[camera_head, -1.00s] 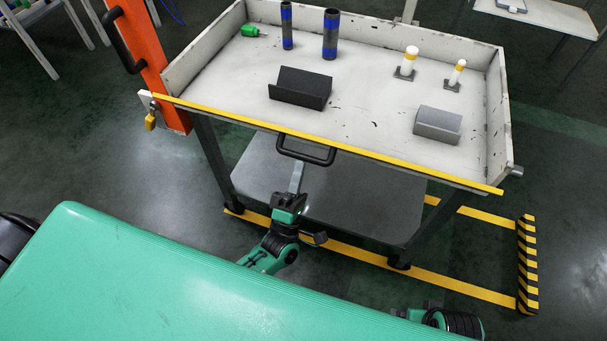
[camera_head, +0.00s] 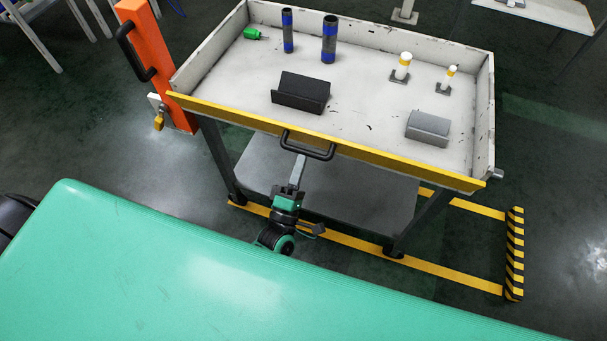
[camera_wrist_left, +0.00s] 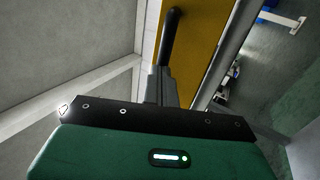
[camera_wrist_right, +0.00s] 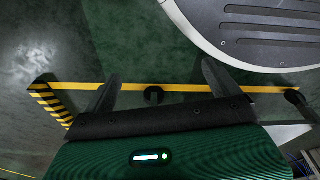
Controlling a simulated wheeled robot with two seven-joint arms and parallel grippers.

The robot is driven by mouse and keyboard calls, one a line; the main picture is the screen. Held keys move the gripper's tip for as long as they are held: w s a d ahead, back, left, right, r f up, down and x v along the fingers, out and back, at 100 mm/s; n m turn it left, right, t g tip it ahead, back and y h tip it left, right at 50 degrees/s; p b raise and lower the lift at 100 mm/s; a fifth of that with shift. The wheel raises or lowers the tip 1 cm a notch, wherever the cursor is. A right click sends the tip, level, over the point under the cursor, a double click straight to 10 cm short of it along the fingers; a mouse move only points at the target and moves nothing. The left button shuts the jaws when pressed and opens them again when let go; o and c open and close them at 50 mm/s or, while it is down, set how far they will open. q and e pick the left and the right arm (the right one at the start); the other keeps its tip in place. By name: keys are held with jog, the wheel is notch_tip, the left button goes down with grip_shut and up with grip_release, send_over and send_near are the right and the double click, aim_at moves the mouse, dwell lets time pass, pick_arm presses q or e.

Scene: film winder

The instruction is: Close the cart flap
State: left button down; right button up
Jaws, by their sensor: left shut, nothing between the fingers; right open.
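The cart flap (camera_head: 390,158) is the yellow front panel of the white cart tray, with a black handle (camera_head: 308,154) on its outer face. Its yellow face shows as a narrow band along the tray's front edge. My left gripper (camera_head: 299,163) is shut and empty, pointing up just below the handle. In the left wrist view the yellow flap (camera_wrist_left: 197,50) and handle (camera_wrist_left: 170,38) are straight ahead of the fingertips (camera_wrist_left: 165,78); I cannot tell whether they touch. My right gripper (camera_wrist_right: 160,84) is open and empty over the floor, outside the head view.
The tray holds a black angled block (camera_head: 301,93), a grey block (camera_head: 428,129), two dark cylinders with blue bands, two white-yellow posts and a green item. An orange post (camera_head: 152,60) with a padlock (camera_head: 159,121) stands at the cart's left corner. A striped barrier (camera_head: 514,254) lies right.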

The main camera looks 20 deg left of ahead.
aim_at(309, 135)
pick_arm(q)
jog(key=r+g+p, duration=0.1)
jog(key=p, duration=0.1)
jog(key=w+r+g+p, duration=0.1)
jog(key=p, duration=0.2)
jog(key=shift+r, duration=0.2)
jog(key=shift+w+r+g+p, duration=0.3)
jog(key=shift+w+p, duration=0.05)
jog(key=shift+p, duration=0.45)
pick_arm(e)
jog(key=s+d+f, duration=0.1)
jog(key=s+f, duration=0.1)
jog(key=s, duration=0.4)
jog(key=s+d+f, duration=0.2)
jog(key=s, duration=0.4)
jog(key=shift+g, duration=0.4)
pick_arm(q)
jog(key=shift+f, duration=0.1)
